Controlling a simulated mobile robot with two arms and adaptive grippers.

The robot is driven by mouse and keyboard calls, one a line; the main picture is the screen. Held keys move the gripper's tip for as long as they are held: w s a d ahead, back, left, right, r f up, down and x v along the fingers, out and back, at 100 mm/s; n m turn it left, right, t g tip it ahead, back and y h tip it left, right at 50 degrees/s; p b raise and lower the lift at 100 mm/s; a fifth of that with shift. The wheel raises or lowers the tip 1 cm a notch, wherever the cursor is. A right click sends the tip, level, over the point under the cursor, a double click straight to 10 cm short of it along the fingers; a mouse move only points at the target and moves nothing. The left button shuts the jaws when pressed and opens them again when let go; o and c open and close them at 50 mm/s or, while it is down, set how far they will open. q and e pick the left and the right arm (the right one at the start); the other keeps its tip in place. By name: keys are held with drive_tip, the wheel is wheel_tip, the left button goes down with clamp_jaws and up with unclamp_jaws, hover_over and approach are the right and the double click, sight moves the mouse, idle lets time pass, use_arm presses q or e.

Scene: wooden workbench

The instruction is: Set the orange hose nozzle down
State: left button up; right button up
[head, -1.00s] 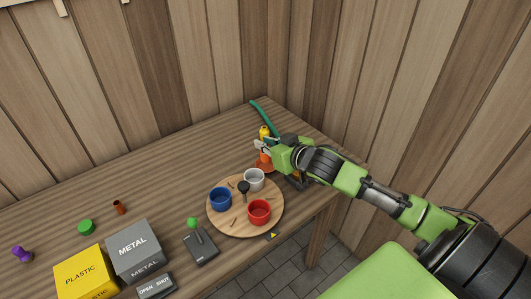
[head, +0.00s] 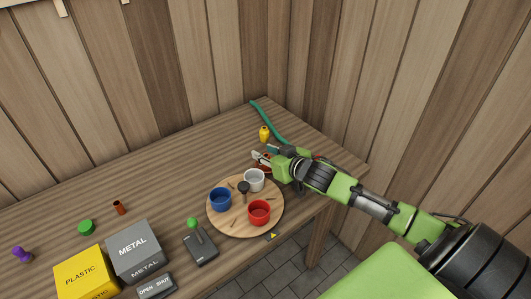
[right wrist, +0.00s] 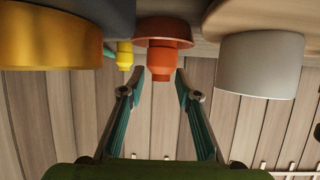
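The orange hose nozzle (right wrist: 163,45) shows in the right wrist view, its wide flange against the bench surface and its narrow end towards my gripper. My right gripper (right wrist: 157,84) is open there. Its two fingers stand apart on either side of the narrow end, with gaps on both sides. In the head view my right gripper (head: 258,158) is low over the bench, behind the white cup, and hides most of the nozzle. My left gripper is not in view.
A white cup (head: 254,180) stands close by on a round wooden board (head: 235,228) with blue and red cups. A yellow piece (head: 264,133) and a green hose (head: 268,121) lie behind. A gold-coloured round thing (right wrist: 50,40) is near in the wrist view.

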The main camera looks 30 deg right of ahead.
drive_tip(key=shift+s, duration=0.1)
drive_tip(key=v, duration=1.2)
idle(0.6)
